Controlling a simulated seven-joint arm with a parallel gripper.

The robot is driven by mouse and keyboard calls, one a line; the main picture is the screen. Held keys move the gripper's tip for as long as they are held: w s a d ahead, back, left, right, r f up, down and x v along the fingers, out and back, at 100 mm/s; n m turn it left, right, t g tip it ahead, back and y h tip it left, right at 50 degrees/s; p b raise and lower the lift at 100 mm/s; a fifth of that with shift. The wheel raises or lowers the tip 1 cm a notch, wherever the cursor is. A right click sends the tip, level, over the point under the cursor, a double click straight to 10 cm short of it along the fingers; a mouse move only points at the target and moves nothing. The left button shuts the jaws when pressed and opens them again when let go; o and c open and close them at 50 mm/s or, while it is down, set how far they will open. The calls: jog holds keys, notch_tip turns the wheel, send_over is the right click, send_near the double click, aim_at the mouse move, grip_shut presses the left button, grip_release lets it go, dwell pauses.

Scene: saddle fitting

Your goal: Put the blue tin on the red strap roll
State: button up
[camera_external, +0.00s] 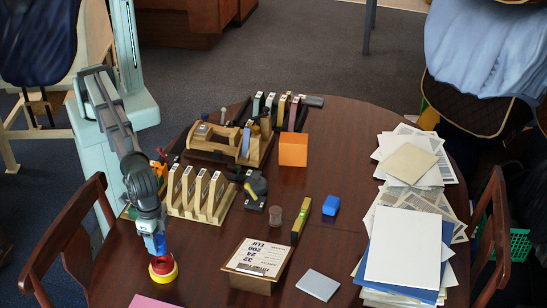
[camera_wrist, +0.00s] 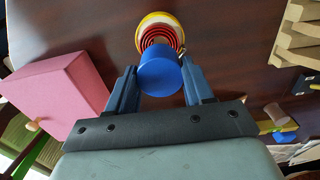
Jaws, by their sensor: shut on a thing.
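The blue tin (camera_wrist: 160,74) is held between the two fingers of my gripper (camera_wrist: 161,68) in the wrist view. The red strap roll (camera_wrist: 160,33) lies just beyond the tin there, with red inner rings and a yellow outer rim, and the tin hides its near part. In the external view the roll (camera_external: 163,269) sits on the table at the lower left, and my gripper (camera_external: 156,245) is right above it. I cannot tell whether the tin touches the roll.
A pink block (camera_wrist: 58,88) lies left of my gripper in the wrist view. A wooden slotted rack (camera_external: 200,195) stands behind the roll in the external view. A labelled box (camera_external: 257,259) is to its right. Bare table lies between the roll and that box.

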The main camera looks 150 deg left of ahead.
aim_at(157, 240)
jog(key=shift+f, duration=2.35)
jog(key=shift+f, duration=0.1)
jog(key=o, duration=1.1)
jog(key=shift+c, duration=0.2)
notch_tip(157, 240, up, 12)
jog(key=shift+r, duration=0.1)
